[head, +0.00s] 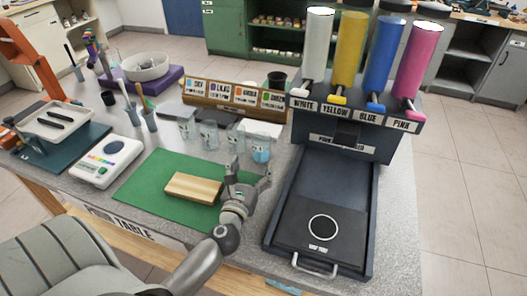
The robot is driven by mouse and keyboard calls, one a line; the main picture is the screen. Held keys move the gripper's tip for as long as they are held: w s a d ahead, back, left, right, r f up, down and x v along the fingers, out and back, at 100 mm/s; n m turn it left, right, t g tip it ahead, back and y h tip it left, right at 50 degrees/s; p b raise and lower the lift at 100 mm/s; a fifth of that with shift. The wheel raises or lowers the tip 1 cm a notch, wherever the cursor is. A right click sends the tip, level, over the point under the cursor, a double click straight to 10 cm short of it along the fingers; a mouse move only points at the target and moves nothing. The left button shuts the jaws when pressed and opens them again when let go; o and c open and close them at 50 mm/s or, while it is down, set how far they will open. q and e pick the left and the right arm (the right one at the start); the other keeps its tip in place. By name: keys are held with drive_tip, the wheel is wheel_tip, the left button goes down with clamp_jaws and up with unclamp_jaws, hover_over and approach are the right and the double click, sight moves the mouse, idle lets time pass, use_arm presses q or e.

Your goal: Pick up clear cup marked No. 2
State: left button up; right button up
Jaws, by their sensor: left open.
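Several clear cups stand in a row behind the green mat (145,183): a leftmost cup (186,129), a second cup (209,136), a third cup (235,139) and a rightmost cup (261,151) that looks bluish inside. Their markings are too small to read, so I cannot tell which is No. 2. My left gripper (249,173) is open and empty over the right edge of the mat, its fingers pointing toward the two rightmost cups. It is in front of them and looks apart from them. My right gripper is not in view.
A wooden block (194,187) lies on the mat. A dark dispenser (345,140) with white, yellow, blue and pink tubes and a tray stands at right. A white scale (106,162) is at left; a labelled wooden rack (233,95) stands behind the cups.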

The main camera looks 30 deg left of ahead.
sight(259, 150)
use_arm(q)
drive_tip(key=shift+w+a+f, duration=0.1)
drive_tip(key=shift+w+f, duration=0.1)
drive_tip(key=shift+f, duration=0.15)
drive_tip(key=x, duration=0.5)
drive_tip(key=shift+w+r, duration=0.1)
drive_tip(key=shift+r, duration=0.05)
drive_tip(key=shift+w+a+r+p, duration=0.2)
drive_tip(key=shift+w+a+p, duration=0.05)
drive_tip(key=shift+w+p, duration=0.15)
drive_tip(key=shift+x, duration=2.25)
drive_tip(key=shift+r, duration=0.15)
drive_tip(key=c, duration=1.1)
drive_tip(key=shift+r+p, duration=0.1)
drive_tip(key=shift+p, duration=0.2)
